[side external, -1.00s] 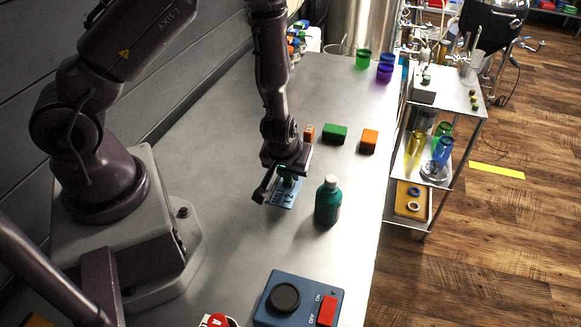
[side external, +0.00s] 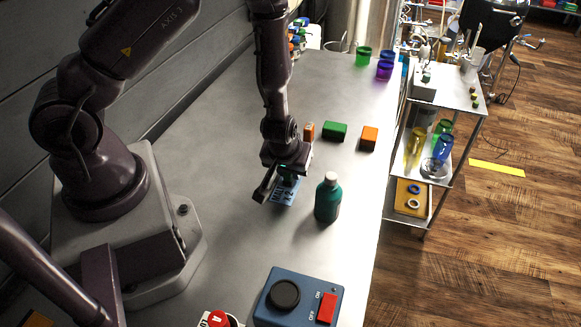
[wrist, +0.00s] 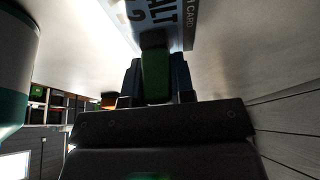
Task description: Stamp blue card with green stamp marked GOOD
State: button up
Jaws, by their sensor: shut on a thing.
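My gripper (side external: 287,172) is shut on a green stamp (wrist: 155,75), which also shows partly in the side view (side external: 288,172). The wrist view shows the stamp between both fingers. The stamp stands over the blue card (side external: 281,193), whose printed face also shows at the top of the wrist view (wrist: 183,32). The card lies flat on the table and is partly hidden by the stamp and gripper. I cannot tell whether the stamp touches the card. The stamp's marked face is hidden.
A teal bottle (side external: 328,198) stands close right of the card. A blue switch box (side external: 299,297) sits in front. The table (side external: 230,150) is clear left of my gripper.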

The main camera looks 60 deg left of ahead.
jog(key=shift+r, duration=3.55)
